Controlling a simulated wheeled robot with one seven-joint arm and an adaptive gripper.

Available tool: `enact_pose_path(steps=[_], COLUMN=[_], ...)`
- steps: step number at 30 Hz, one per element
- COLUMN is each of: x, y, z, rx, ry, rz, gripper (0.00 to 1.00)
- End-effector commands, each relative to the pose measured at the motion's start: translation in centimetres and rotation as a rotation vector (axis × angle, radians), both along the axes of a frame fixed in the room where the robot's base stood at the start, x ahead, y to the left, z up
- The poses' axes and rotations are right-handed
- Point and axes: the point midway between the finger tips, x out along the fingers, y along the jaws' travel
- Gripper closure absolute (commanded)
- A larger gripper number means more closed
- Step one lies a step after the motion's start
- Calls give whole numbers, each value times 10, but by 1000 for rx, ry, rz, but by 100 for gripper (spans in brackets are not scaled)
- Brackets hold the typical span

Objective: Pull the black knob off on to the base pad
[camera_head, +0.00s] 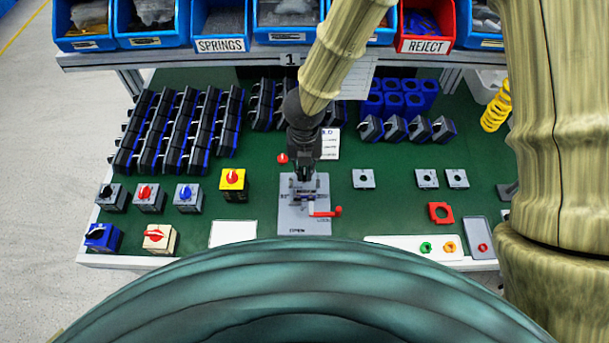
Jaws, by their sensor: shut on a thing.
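My gripper (304,177) points down over the grey fixture plate (318,223) at the middle of the green bench. Its fingers are shut at the part clamped there. The black knob between the fingers is mostly hidden, so its fit on the part below cannot be made out. The fixture has a red lever (323,211) at its right and the word OPEN at its front edge. A blank white pad (232,233) lies left of the fixture; I cannot tell which surface is the base pad.
Switches with black (112,196), red (148,196) and blue (187,196) knobs stand at left, beside a yellow one (233,182). Grey square plates (363,179) and a red frame (440,213) lie at right. Racked black-and-blue parts (180,130) and bins (220,22) are behind.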

Motion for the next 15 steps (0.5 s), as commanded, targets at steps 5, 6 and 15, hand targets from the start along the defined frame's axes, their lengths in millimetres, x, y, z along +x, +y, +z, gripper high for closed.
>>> enact_pose_path(steps=[5,6,15], x=[0,0,0], y=[0,0,0], z=[9,10,21], rx=[0,1,1], ry=[0,0,0], rz=[0,0,-1], gripper=[100,100,100])
